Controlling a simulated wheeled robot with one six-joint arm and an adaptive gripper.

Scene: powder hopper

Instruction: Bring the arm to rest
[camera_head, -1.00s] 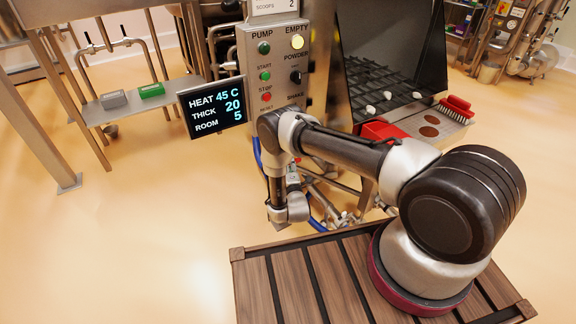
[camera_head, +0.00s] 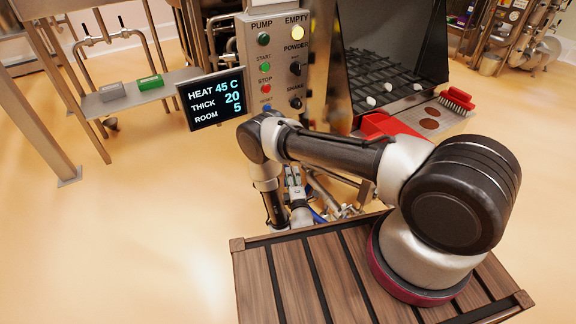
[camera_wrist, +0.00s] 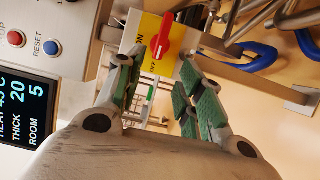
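My arm reaches left from its base on the slatted wooden platform, bends at the elbow and drops down below the control panel. In the wrist view my gripper (camera_wrist: 160,85) shows two fingers with green pads, spread apart with nothing held between them. A red rotary switch (camera_wrist: 163,40) on a yellow ON/OFF plate (camera_wrist: 155,58) lies beyond the fingertips. I cannot tell the exact distance, and no touch is visible. In the head view the gripper end is small and partly hidden among pipes and my own arm.
The control panel (camera_head: 252,60) and a HEAT/THICK/ROOM display (camera_head: 215,98) stand close behind the elbow. A hopper with a grid (camera_head: 385,80), a red scoop-like item (camera_head: 385,125) and a red brush (camera_head: 457,98) are behind the arm. The floor at left is open.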

